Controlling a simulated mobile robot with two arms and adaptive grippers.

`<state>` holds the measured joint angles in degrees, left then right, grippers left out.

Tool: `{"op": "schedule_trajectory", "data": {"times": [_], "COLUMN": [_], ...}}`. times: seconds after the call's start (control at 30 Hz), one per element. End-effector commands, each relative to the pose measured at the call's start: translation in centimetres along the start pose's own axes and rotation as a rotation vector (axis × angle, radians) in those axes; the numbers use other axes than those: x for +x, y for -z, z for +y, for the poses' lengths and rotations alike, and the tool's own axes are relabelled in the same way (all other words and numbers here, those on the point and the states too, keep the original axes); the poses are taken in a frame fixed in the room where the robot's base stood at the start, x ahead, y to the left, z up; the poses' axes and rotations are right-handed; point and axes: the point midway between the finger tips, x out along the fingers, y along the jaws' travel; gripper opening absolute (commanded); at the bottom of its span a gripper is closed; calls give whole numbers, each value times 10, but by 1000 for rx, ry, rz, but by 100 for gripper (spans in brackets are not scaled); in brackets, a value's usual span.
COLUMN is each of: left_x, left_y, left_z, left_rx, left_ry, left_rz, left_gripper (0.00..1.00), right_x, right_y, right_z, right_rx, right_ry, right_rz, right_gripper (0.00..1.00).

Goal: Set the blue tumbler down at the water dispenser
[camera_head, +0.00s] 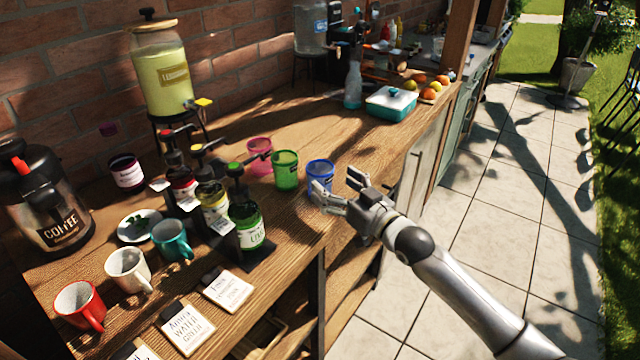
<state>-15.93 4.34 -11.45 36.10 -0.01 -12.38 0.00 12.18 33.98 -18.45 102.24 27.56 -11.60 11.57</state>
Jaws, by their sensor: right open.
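The blue tumbler (320,172) stands upright on the wooden counter, near its front edge and right of the green tumbler. My right gripper (337,184) is open at its near right side. One finger overlaps the lower front of the tumbler and the other is off to its right; I cannot tell whether either touches it. The water dispenser seems to be the clear jug (311,26) on a dark stand at the back by the brick wall. Its spout is not clear to see. My left gripper is not in view.
A green tumbler (286,170) and a pink tumbler (259,157) stand left of the blue one. Syrup pump bottles (247,225) are farther left. A teal box (390,104) and a clear bottle (353,85) stand behind. The counter (325,128) between is clear.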

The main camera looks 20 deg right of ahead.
Motion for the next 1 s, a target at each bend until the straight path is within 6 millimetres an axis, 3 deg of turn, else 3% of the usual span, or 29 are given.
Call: {"op": "schedule_trajectory", "data": {"times": [0.2, 0.3, 0.5, 0.73, 1.0], "left_x": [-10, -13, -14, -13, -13], "left_y": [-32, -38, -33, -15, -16], "left_z": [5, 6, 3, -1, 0], "left_rx": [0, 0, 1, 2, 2], "left_ry": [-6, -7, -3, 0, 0], "left_rz": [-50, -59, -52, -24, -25], "left_gripper": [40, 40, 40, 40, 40], "right_x": [23, 36, 51, 52, 52], "right_y": [4, 4, 2, 1, 1], "right_z": [-1, -2, -2, -2, -2], "right_rx": [1, 1, 0, 0, 0], "right_ry": [0, 0, 1, 1, 1], "right_rz": [1, 2, 0, 0, 0], "right_gripper": [81, 81, 81, 81, 49]}}
